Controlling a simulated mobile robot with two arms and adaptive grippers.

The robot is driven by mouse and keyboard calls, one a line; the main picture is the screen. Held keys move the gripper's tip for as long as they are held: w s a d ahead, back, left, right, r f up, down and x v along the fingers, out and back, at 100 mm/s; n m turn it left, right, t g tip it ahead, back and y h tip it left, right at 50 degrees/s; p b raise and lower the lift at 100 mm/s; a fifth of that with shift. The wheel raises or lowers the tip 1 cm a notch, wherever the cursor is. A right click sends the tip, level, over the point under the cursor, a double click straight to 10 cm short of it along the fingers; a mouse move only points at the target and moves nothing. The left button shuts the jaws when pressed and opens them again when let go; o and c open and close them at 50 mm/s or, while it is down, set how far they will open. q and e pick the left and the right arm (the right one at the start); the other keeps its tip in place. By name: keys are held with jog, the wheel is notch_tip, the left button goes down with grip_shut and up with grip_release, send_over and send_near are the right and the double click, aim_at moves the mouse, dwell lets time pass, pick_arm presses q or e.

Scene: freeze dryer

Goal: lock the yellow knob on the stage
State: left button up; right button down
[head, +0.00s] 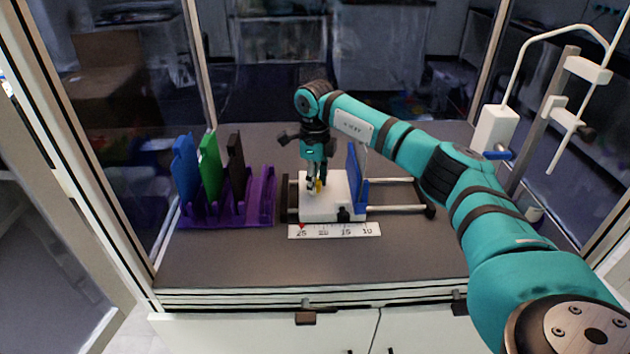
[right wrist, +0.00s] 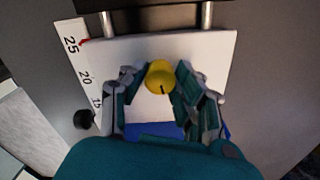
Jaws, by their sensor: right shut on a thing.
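The yellow knob (right wrist: 160,77) sits on top of the white stage (right wrist: 215,50); a dark line marks its face. My right gripper (right wrist: 161,70) points down over the stage, with its fingers closed on either side of the knob. In the head view the right gripper (head: 317,184) reaches down to the stage (head: 342,208), and the knob (head: 319,186) shows partly between the fingers. The stage rides on two metal rails (head: 395,208) and carries an upright blue plate (head: 357,180) on its right. My left gripper is not in view.
A ruler (head: 334,230) lies in front of the stage, with a red pointer near 25. A purple rack (head: 210,214) with blue, green and black plates stands at left. A white stand (head: 495,130) is at right. The front of the bench is clear.

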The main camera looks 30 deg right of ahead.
jog(key=shift+r+m, duration=0.15)
jog(key=shift+m, duration=1.05)
jog(key=c, duration=1)
grip_release()
notch_tip(320, 180, up, 12)
jog(key=shift+f, duration=0.1)
